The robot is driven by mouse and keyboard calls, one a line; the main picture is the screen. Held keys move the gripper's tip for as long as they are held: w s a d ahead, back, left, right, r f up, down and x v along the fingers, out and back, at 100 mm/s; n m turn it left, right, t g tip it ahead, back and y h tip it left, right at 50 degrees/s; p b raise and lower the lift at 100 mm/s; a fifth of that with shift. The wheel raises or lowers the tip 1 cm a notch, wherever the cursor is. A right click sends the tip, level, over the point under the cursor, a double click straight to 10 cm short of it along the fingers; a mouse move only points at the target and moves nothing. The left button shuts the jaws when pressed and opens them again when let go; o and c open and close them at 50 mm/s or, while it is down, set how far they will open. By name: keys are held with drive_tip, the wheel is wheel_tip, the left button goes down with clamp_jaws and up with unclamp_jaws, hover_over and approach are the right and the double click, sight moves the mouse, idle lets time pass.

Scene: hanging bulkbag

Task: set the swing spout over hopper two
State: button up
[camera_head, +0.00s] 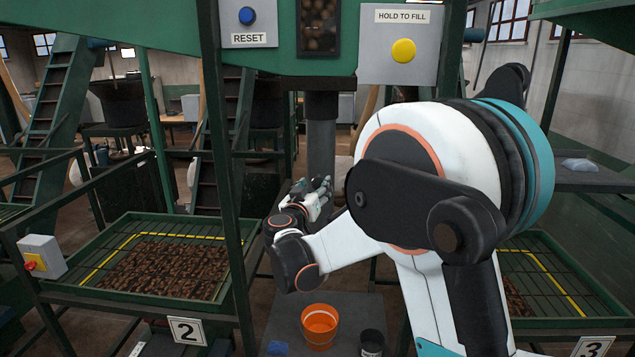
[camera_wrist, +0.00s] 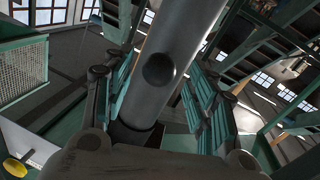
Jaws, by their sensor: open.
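The swing spout (camera_head: 320,140) is a grey pipe hanging from a dark collar under the green housing, between hopper two and hopper three. Hopper two (camera_head: 125,296) is the green grated bin at left with brown lumps inside, marked by a "2" sign (camera_head: 187,331). My gripper (camera_head: 324,184) is at the lower part of the spout. In the wrist view the spout (camera_wrist: 178,50) runs between the two ribbed fingers of my open gripper (camera_wrist: 160,82). A round dark spot shows on the pipe. Whether either finger touches it, I cannot tell.
Hopper three (camera_head: 555,270) is at right, partly behind my arm. An orange bucket (camera_head: 320,322) and a dark cup (camera_head: 372,343) stand below the spout. A green post (camera_head: 222,150) stands between the spout and hopper two. Reset (camera_head: 247,16) and hold-to-fill (camera_head: 403,51) buttons are above.

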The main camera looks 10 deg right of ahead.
drive_tip(key=shift+x, duration=1.55)
clamp_jaws()
drive_tip(key=shift+w+a, duration=0.1)
drive_tip(key=shift+a, duration=0.3)
drive_tip(key=w+a+r+m+y, duration=0.1)
drive_tip(key=a+r+m, duration=0.3)
drive_tip(key=a, duration=0.4)
drive_tip(key=w+a+r+m+g+y, duration=0.1)
drive_tip(key=w+a+r+m, duration=0.3)
drive_tip(key=a, duration=0.5)
drive_tip(key=shift+w+r+m, duration=0.25)
drive_tip(key=shift+r+m, duration=0.3)
drive_tip(key=shift+m, duration=0.05)
